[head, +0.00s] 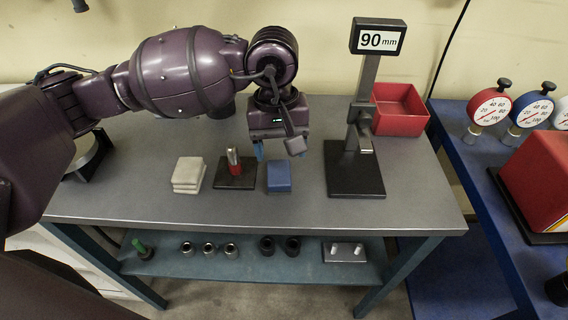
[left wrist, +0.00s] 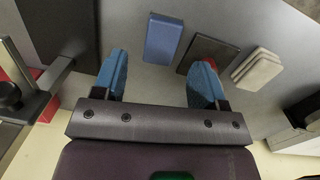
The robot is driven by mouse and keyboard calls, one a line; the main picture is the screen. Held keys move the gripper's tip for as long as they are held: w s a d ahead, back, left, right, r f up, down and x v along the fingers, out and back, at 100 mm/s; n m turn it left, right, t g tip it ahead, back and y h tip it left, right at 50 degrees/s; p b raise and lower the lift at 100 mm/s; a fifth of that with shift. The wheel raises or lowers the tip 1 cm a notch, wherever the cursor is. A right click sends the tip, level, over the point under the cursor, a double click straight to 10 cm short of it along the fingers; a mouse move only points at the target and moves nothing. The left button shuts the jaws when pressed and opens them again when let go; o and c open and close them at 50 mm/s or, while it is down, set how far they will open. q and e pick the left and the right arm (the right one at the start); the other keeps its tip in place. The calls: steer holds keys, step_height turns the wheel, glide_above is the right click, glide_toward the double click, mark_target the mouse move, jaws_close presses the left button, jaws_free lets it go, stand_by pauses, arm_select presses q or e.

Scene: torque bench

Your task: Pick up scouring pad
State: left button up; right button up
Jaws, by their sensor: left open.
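A flat blue rectangular pad (head: 279,176), which looks like the scouring pad, lies on the grey bench top between a small dark plate and the display stand. It also shows in the left wrist view (left wrist: 163,39), beyond the fingertips. My left gripper (head: 280,152) is open and empty, pointing down just behind the pad. In the left wrist view the two blue fingertips of the left gripper (left wrist: 161,75) are wide apart, with bare bench between them. The pad is apart from both fingers. My right gripper is not in view.
A dark plate (head: 226,182) with a red and metal post stands left of the pad, beside a pale stacked pad (head: 187,174). The 90 mm stand (head: 355,180) is close on the right. A red bin (head: 402,108) sits behind. The front bench strip is clear.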

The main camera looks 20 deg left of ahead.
arm_select(q)
steer(key=shift+w+a+r+y, duration=0.25)
steer(key=shift+w+a+y, duration=0.05)
steer(key=shift+w+a, duration=0.2)
steer(key=shift+w+f+t, duration=0.15)
steer(key=shift+t, duration=0.15)
glide_above(279, 171)
steer(key=f, duration=0.4)
steer(key=shift+s+f, duration=0.2)
steer(key=shift+s, duration=0.2)
steer(key=shift+w+f+b, duration=0.15)
steer(key=shift+w+f, duration=0.05)
steer(key=shift+f, duration=1.25)
steer(key=shift+w+f+b, duration=0.15)
steer(key=shift+f, duration=1.3)
steer(key=shift+c, duration=0.5)
steer(key=c, duration=0.6)
step_height(279, 171, up, 20)
steer(key=shift+r+p, duration=0.1)
steer(key=shift+p, duration=0.5)
